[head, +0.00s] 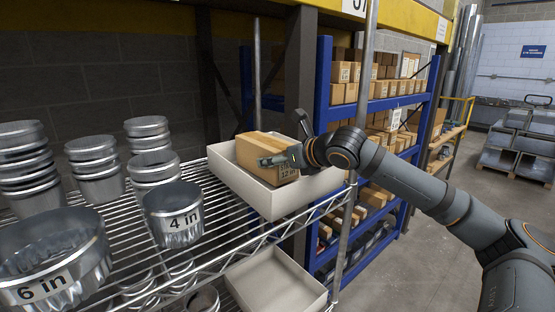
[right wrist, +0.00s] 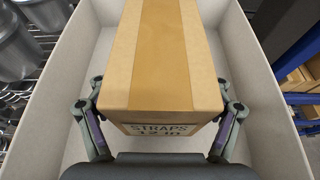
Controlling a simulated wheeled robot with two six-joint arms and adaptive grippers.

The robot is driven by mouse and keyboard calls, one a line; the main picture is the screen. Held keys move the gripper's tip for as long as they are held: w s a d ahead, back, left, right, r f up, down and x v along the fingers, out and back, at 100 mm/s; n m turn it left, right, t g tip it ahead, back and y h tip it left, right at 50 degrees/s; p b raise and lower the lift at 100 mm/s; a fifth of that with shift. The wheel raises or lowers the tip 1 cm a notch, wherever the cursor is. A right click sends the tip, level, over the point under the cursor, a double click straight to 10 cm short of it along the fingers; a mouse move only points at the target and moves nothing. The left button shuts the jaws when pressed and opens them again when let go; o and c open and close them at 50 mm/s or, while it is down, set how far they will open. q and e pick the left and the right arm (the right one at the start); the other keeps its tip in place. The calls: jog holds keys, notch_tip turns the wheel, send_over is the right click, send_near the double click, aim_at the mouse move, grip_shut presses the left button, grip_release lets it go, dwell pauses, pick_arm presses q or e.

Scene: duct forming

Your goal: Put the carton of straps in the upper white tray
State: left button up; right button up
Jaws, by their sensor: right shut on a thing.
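The carton of straps (head: 262,148) is a brown cardboard box with a tape strip and a "STRAPS" label. In the right wrist view the carton (right wrist: 165,60) fills the middle, between the two fingers. My right gripper (head: 290,158) is shut on the carton's near end. The carton is inside the walls of the upper white tray (head: 272,202), which sits on the wire shelf. The tray's walls (right wrist: 268,90) surround the carton in the right wrist view. I cannot tell whether the carton's underside touches the tray floor. My left gripper is not in view.
A lower white tray (head: 283,298) sits below. Metal duct collars stand on the wire shelf to the left, including a "4 in" one (head: 172,228) and a "6 in" one (head: 50,268). A shelf post (head: 362,100) stands close to my right arm. Blue racks (head: 322,100) hold boxes behind.

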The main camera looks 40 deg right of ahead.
jog(key=o, duration=1.4)
jog(key=shift+a+f, duration=0.1)
jog(key=shift+f, duration=0.05)
jog(key=shift+o, duration=0.2)
notch_tip(320, 180, up, 10)
jog(key=shift+w+f, duration=0.1)
jog(key=shift+f, duration=0.15)
jog(key=shift+r, duration=0.35)
